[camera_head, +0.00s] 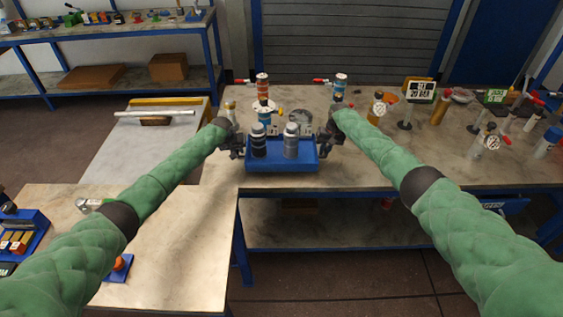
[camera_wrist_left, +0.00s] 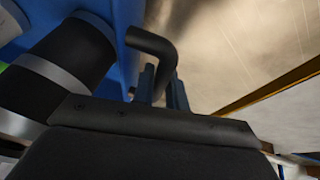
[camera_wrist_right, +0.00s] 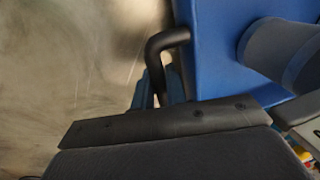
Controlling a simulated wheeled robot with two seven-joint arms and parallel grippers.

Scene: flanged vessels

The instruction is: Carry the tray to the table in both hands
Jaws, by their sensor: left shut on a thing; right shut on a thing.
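The blue tray (camera_head: 282,161) is at the front edge of the far table (camera_head: 360,170), in the middle of the head view. It bears a black bottle (camera_head: 258,142) and a grey bottle (camera_head: 291,142), both upright. My left gripper (camera_head: 238,147) is shut on the tray's left handle, a black bent bar (camera_wrist_left: 155,42). My right gripper (camera_head: 325,139) is shut on the right handle (camera_wrist_right: 166,42). The tray looks level. I cannot tell whether its underside touches the tabletop. The fingertips are partly hidden in both wrist views.
Two flanged vessels (camera_head: 263,95) (camera_head: 340,88) with red handles stand behind the tray. Gauges, a display (camera_head: 420,91) and fittings crowd the table's right side. A nearer table (camera_head: 170,235) is at lower left, and a grey cart (camera_head: 135,150) with a handle is behind it.

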